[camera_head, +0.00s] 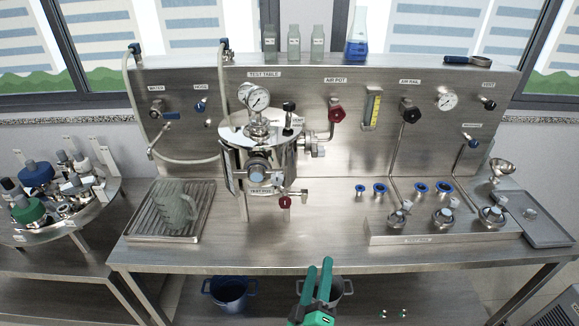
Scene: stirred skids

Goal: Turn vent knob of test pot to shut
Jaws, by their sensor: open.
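The test pot (268,165) is a steel vessel with a label on its lower front. It stands on the bench against the steel panel. On its lid are a pressure gauge (258,98) and, to the right, a black knob (289,106) on a short stem. A small label beside this knob is partly hidden, and I cannot read the knob's setting. My green gripper (318,262) is at the bottom centre, in front of the bench edge. It is open and empty, well below and apart from the pot.
A red valve handle (285,202) and a red panel knob (337,113) are near the pot. A steel manifold (440,230) with several valves is at right. The bench front between them is clear.

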